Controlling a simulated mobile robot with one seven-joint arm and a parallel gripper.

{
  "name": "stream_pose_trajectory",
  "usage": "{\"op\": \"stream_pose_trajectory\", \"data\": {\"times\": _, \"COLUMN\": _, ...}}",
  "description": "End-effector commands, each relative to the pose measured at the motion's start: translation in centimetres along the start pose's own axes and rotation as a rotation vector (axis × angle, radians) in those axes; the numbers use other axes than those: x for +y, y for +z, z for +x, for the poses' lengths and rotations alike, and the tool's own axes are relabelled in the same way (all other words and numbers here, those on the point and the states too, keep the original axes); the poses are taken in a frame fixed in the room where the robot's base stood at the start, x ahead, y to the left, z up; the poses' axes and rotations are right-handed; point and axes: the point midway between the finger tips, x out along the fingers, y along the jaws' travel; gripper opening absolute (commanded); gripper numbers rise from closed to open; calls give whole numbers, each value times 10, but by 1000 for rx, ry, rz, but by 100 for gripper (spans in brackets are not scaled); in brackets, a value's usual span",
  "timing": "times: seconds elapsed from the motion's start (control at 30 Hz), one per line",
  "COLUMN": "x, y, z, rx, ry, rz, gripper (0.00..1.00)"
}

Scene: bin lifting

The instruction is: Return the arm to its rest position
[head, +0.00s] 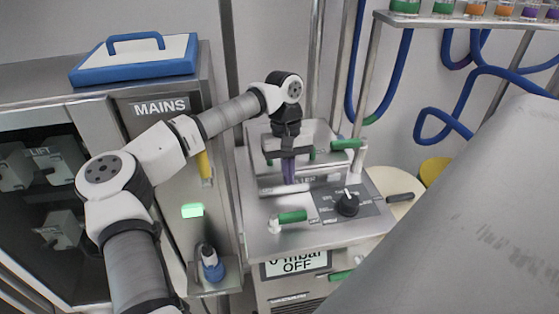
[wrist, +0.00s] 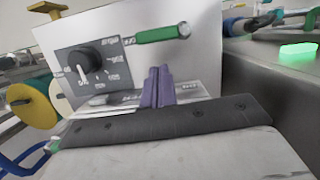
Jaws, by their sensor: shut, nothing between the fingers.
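My arm reaches across the head view from the lower left to the metal machine. My gripper (head: 289,180) points down over the machine's top (head: 262,236), with its purple fingers together and nothing between them. In the wrist view the purple fingers (wrist: 158,86) also show closed, in front of the panel with the black knob (wrist: 88,60). A green-handled lever (wrist: 160,33) is beyond the fingers there. I cannot tell whether the fingertips touch the machine.
Green handles (head: 292,217) and the black knob (head: 347,203) stick up near my gripper. A MAINS cabinet (head: 160,107) with a blue-framed lid (head: 135,60) stands left, under my arm. A rack with blue hoses (head: 460,22) is at the upper right. A large grey surface (head: 480,220) fills the lower right.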

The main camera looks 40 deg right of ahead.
Motion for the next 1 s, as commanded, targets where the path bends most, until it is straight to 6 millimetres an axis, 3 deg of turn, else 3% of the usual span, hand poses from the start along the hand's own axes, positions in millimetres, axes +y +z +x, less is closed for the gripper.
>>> {"op": "stream_pose_trajectory", "data": {"times": 0.13, "x": 5, "y": 7, "z": -10, "rx": 2, "ry": 1, "rz": 1, "gripper": 0}}
{"op": "stream_pose_trajectory", "data": {"times": 0.47, "x": 6, "y": 8, "z": -10, "rx": 1, "ry": 8, "rz": -2, "gripper": 0}}
{"op": "stream_pose_trajectory", "data": {"times": 0.63, "x": 32, "y": 27, "z": -21, "rx": -41, "ry": 206, "rz": -39, "gripper": 0}}
{"op": "stream_pose_trajectory", "data": {"times": 0.8, "x": 64, "y": 66, "z": -70, "rx": -159, "ry": 576, "rz": -127, "gripper": 0}}
{"op": "stream_pose_trajectory", "data": {"times": 0.9, "x": 66, "y": 90, "z": -113, "rx": -253, "ry": 791, "rz": -182, "gripper": 0}}
{"op": "stream_pose_trajectory", "data": {"times": 1.0, "x": 56, "y": 114, "z": -159, "rx": -362, "ry": 990, "rz": -232, "gripper": 0}}
